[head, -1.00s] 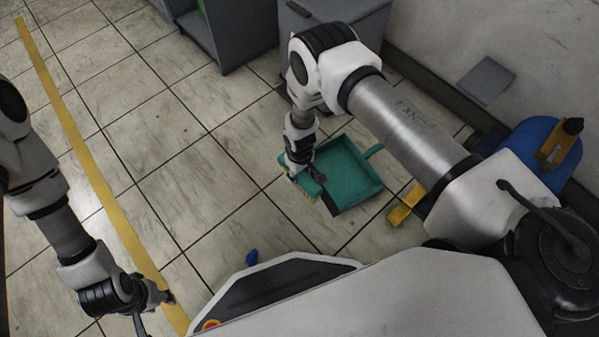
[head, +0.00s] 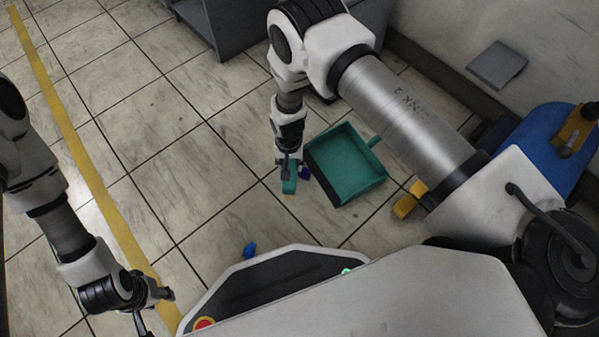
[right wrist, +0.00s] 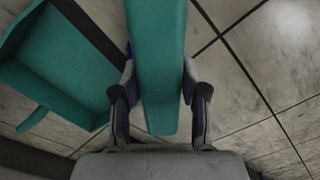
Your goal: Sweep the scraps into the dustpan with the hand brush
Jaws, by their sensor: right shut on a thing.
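The teal hand brush (head: 289,186) is in my right gripper (head: 287,167), which is shut on it. In the right wrist view the brush (right wrist: 158,70) runs between the fingers (right wrist: 157,100). The brush is just left of the teal dustpan (head: 347,165), seemingly apart from it. The dustpan also shows at left in the right wrist view (right wrist: 60,65). A dark purple scrap (head: 304,173) lies between brush and dustpan. A blue scrap (head: 250,250) lies on the floor near my base. My left gripper (head: 155,308) is open and empty at lower left, far from these things.
A yellow object (head: 409,200) lies right of the dustpan, close to my right arm. A blue item (head: 560,150) stands at the right. Grey furniture (head: 215,25) stands at the back. Tiled floor left of the brush is clear, with a yellow stripe (head: 75,135).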

